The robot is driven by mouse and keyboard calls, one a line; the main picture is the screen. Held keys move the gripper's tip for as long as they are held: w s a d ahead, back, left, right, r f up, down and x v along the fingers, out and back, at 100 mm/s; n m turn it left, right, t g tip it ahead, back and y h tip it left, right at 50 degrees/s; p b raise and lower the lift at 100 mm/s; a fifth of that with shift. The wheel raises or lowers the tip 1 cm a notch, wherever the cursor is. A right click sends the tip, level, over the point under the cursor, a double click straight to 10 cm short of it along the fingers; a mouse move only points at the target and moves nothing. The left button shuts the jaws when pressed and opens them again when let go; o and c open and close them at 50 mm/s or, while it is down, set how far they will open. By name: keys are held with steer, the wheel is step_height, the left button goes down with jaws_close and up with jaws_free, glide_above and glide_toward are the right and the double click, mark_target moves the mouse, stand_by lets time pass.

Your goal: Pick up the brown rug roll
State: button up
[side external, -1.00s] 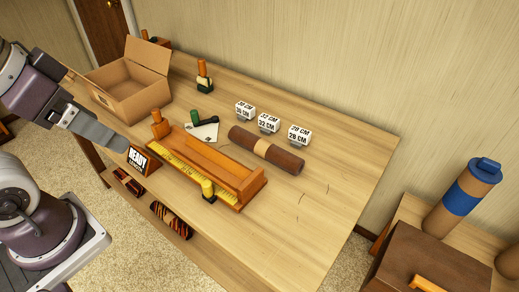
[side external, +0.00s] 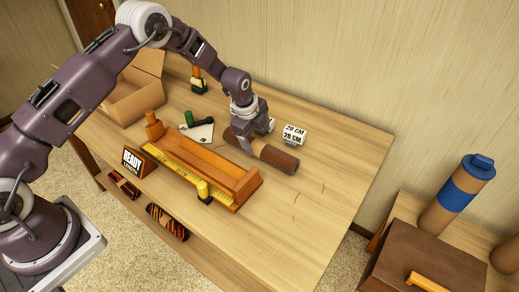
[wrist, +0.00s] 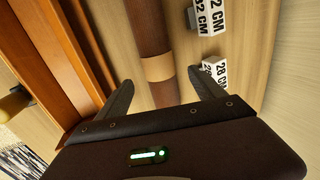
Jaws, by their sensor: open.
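The brown rug roll (side external: 283,161) lies on the table behind the orange wooden tray, with a tan band (wrist: 157,68) around its middle. My gripper (side external: 248,143) points down at the roll near the band and hides part of it in the side view. In the wrist view my open gripper (wrist: 159,77) has one finger on each side of the roll (wrist: 154,25), with visible space between. Whether the fingertips are level with the roll or above it, I cannot tell.
The orange wooden tray (side external: 213,160) with a yellow measuring strip lies close in front of the roll. A cardboard box (side external: 128,95) is at the left. The table's right side is clear.

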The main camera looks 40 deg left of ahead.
mark_target(260, 145)
steer(key=x, duration=0.6)
steer(key=shift+d+f, duration=0.1)
steer(key=shift+f, duration=0.1)
jaws_close()
